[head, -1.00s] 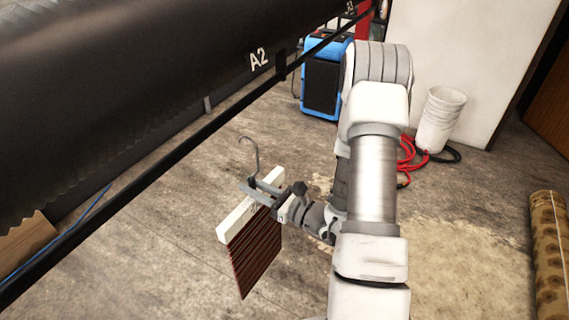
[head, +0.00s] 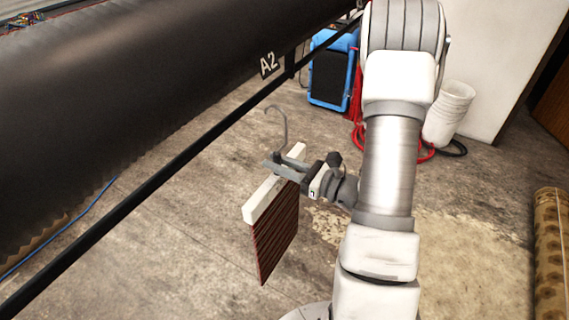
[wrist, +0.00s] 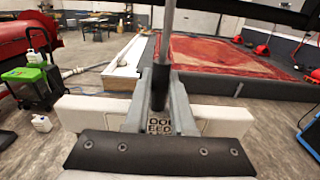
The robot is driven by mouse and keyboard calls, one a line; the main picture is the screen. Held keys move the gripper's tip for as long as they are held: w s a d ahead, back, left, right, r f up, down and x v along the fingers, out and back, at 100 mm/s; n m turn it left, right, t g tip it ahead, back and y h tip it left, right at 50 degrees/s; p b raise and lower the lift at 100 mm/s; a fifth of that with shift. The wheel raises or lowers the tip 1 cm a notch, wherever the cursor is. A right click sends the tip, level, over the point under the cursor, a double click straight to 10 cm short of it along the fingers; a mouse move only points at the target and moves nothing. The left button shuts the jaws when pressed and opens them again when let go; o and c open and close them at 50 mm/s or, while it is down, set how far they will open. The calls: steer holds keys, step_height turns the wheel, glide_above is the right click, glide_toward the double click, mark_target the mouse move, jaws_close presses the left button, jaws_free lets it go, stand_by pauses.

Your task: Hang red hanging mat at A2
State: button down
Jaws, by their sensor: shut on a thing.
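The red hanging mat (head: 276,232) hangs in dark red-brown folds below a white bar (head: 262,202) with a metal hook (head: 284,128) on top. My gripper (head: 278,166) is shut on the hanger just below the hook and holds the mat clear of the floor. In the wrist view the white bar (wrist: 222,121) spans behind my gripper (wrist: 160,105), with the hook's stem rising at the centre.
A blue machine (head: 331,70) stands beyond the rail's far end. White buckets (head: 449,113) and a red hose (head: 424,152) are to the right. A rolled patterned rug (head: 548,255) lies at the right edge. The wrist view shows a red rug (wrist: 220,58) on a dark platform.

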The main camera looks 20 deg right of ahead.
steer(key=x, duration=0.5)
steer(key=shift+p, duration=0.4)
steer(key=shift+w, duration=0.1)
steer(key=shift+b+x, duration=0.35)
steer(key=shift+x, duration=2.55)
steer(key=shift+f, duration=0.1)
steer(key=shift+f+b, duration=1.95)
steer(key=shift+b, duration=0.1)
